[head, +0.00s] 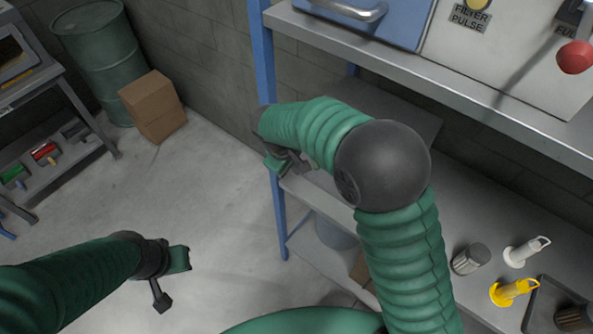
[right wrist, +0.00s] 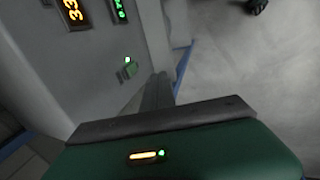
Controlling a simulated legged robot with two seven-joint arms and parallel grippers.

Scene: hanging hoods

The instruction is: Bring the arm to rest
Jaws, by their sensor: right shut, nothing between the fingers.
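My right arm (head: 395,230), green and ribbed with a dark round elbow, rises from the bottom and bends left. Its gripper (head: 284,165) is beside the blue post at the left end of the bench, partly hidden by the arm. In the right wrist view the fingers (right wrist: 158,90) are together with nothing between them. My left arm comes in from the lower left over bare floor. Its gripper (head: 172,278) is apart from any object; how far its fingers are spread is unclear.
A metal bench shelf (head: 500,225) holds a grey cup (head: 470,259), white and yellow handled items, and a dark tray (head: 545,305). A panel with a red knob (head: 574,57) is above. A green drum (head: 98,55) and cardboard box (head: 153,106) stand at back left. Middle floor is clear.

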